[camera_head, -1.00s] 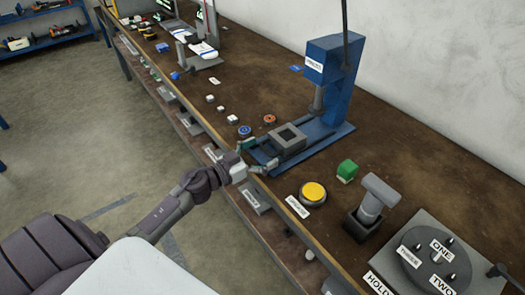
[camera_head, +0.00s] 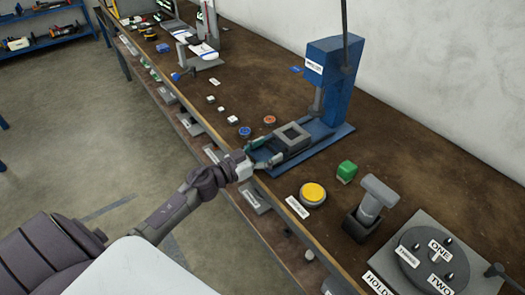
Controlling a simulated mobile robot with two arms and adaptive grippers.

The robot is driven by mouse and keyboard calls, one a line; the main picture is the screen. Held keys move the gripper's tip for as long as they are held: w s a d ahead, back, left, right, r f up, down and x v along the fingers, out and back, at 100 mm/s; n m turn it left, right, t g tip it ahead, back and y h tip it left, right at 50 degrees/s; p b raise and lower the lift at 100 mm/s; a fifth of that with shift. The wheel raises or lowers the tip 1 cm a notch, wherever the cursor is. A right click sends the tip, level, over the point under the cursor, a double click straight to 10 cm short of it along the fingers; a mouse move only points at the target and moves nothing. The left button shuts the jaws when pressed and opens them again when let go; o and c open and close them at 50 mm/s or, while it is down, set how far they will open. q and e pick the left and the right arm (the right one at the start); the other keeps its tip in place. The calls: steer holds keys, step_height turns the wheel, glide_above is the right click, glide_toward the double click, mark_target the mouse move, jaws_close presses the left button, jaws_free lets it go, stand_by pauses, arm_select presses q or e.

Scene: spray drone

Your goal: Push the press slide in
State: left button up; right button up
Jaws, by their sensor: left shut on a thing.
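The blue press (camera_head: 338,75) stands on the workbench with its base plate (camera_head: 330,139) reaching toward the bench's front edge. The grey slide (camera_head: 291,138), a block with a square opening, sits on the base in front of the press column. My left gripper (camera_head: 265,153) is at the front end of the slide, its fingers around the slide's near end. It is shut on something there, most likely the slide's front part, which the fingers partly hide. My right gripper is not in view.
Right of the press are a yellow button (camera_head: 313,193), a green block (camera_head: 346,171), a grey T-shaped tool (camera_head: 376,196) in a dark holder and a round turntable (camera_head: 434,257). Blue and orange discs (camera_head: 269,120) lie left of the slide.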

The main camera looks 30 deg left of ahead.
arm_select(q)
steer(key=shift+x, duration=0.8)
steer(key=shift+w+d, duration=0.15)
steer(key=shift+w, duration=0.2)
steer(key=o, duration=1.7)
steer(key=shift+c, duration=0.2)
steer(key=shift+s, duration=0.1)
